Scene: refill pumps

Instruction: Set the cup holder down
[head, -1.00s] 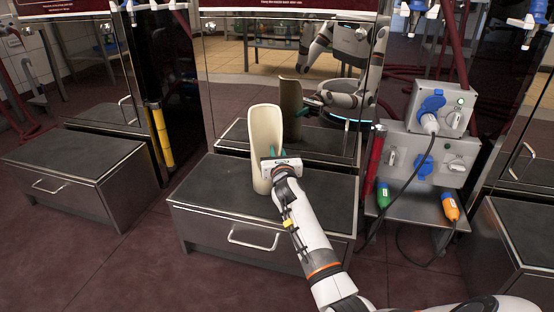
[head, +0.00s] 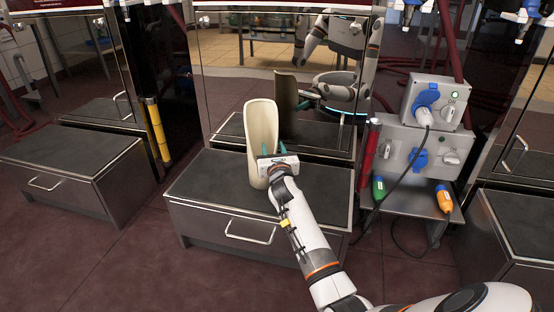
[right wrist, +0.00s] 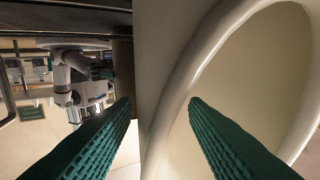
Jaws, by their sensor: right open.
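The cup holder (head: 262,125) is a tall, cream, curved shell. It stands upright on the dark top of a low steel step (head: 210,180), in front of a mirror-like panel. My right gripper (head: 278,152) is at its near side, low on the holder. In the right wrist view the green fingers (right wrist: 159,104) are spread apart, with the holder's pale rim and wall (right wrist: 190,75) between them. One finger is by the holder's hollow side, the other outside it. Whether either finger touches the wall cannot be told. My left gripper is not directly in view.
The panel behind reflects the holder and my robot body. A grey socket box (head: 415,150) with a cable and blue, green and orange plugs stands right of the step. Another steel step (head: 75,160) is at left. The step top has free room left of the holder.

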